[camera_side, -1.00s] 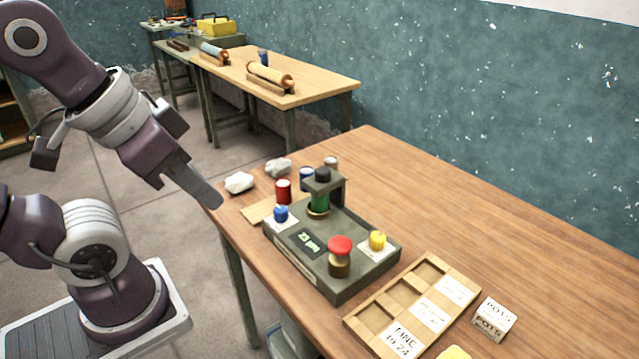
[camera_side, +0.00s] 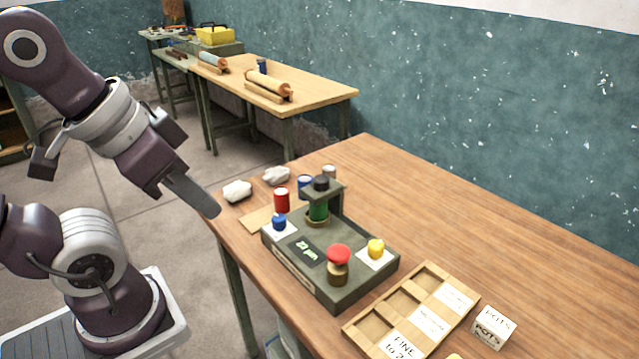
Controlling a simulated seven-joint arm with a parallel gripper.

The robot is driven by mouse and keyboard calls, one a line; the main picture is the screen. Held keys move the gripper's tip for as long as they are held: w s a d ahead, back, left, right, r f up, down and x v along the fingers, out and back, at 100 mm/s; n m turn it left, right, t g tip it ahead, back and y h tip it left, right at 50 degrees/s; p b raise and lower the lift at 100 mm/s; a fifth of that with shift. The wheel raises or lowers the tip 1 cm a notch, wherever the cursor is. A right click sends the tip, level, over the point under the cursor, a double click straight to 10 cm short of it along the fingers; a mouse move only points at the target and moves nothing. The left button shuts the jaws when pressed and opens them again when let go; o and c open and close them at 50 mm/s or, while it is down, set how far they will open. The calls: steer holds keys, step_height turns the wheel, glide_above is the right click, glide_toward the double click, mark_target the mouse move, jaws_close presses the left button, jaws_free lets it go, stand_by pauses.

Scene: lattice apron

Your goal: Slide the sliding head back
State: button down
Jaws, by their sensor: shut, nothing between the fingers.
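The grey-green device (camera_side: 350,290) sits on the wooden table, with a small display on its top. At its back a post and arm (camera_side: 334,192) carry a black-capped green cylinder (camera_side: 318,208) over a brass ring; this may be the sliding head, but I cannot tell for sure. A red mushroom button (camera_side: 339,256) on a brass base, a blue knob (camera_side: 279,222) and a yellow knob (camera_side: 376,249) stand on the device. My gripper (camera_side: 212,210) is shut and empty, in the air by the table's left edge, left of the device and apart from it.
A red can (camera_side: 282,201), a blue can (camera_side: 305,184) and white lumps (camera_side: 237,191) stand behind the device. A compartmented wooden tray (camera_side: 410,318) and a white labelled block (camera_side: 493,327) lie at the front right. The table's right side (camera_side: 480,230) is clear.

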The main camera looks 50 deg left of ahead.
steer(key=c, duration=2)
jaws_free()
steer(key=o, duration=1)
steer(key=w+r+n, duration=0.1)
steer(key=w, duration=0.2)
steer(key=w+a+r+g, duration=0.1)
steer(key=w, duration=0.1)
steer(key=w+r+n, duration=0.1)
steer(key=w, duration=0.2)
steer(key=shift+w+a+r+n+g, duration=0.1)
steer(key=shift+w+a+n+g, duration=0.2)
steer(key=shift+w+a, duration=0.05)
steer(key=shift+o, duration=0.2)
steer(key=n+g, duration=0.4)
steer(key=n, duration=0.2)
glide_above(321, 178)
step_height(321, 178, down, 10)
steer(key=shift+r, duration=0.1)
step_height(321, 178, down, 7)
steer(key=shift+r, duration=0.15)
jaws_close()
